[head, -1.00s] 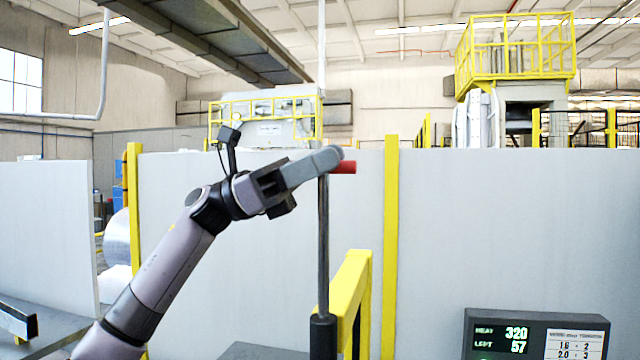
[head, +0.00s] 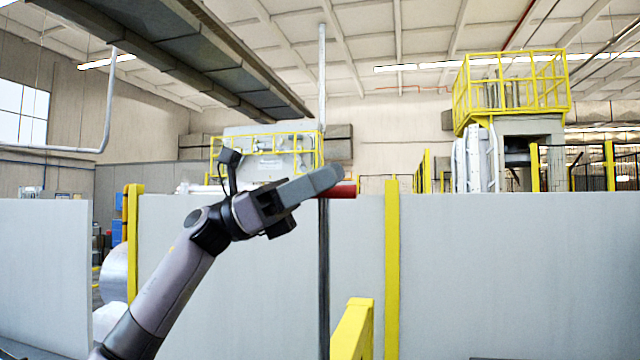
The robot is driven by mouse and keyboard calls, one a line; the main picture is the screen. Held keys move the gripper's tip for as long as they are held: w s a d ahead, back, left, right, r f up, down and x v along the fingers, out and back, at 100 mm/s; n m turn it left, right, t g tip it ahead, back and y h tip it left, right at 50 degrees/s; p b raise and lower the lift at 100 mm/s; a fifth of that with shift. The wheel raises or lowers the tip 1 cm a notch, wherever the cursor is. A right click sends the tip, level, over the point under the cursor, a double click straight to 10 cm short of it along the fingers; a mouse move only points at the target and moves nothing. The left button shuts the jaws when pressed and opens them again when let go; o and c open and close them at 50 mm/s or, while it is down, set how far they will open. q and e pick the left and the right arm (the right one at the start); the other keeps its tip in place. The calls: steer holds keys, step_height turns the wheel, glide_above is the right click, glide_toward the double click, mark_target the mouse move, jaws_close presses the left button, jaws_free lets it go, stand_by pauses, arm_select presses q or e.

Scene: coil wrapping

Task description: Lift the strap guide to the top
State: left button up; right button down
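The strap guide (head: 343,191) shows as a short red bar beside the upper end of a dark upright post (head: 323,270). My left gripper (head: 322,182) reaches it from the left, its grey fingers lying over the bar's left part. The fingers are seen from the side and look closed on the bar, whose red right end sticks out past them. The grip itself is hidden behind the near finger. My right gripper is not in view.
A yellow rail (head: 352,330) stands close to the post's right side. Behind are a grey partition wall (head: 490,270) and a yellow upright (head: 392,270). Above the wall the space around the gripper looks open.

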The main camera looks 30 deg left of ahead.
arm_select(q)
steer(key=shift+f, duration=0.15)
steer(key=shift+a+f, duration=0.2)
steer(key=shift+a, duration=0.15)
steer(key=b+v, duration=0.2)
steer(key=v, duration=0.4)
steer(key=shift+a, duration=0.15)
steer(key=shift+s, duration=0.15)
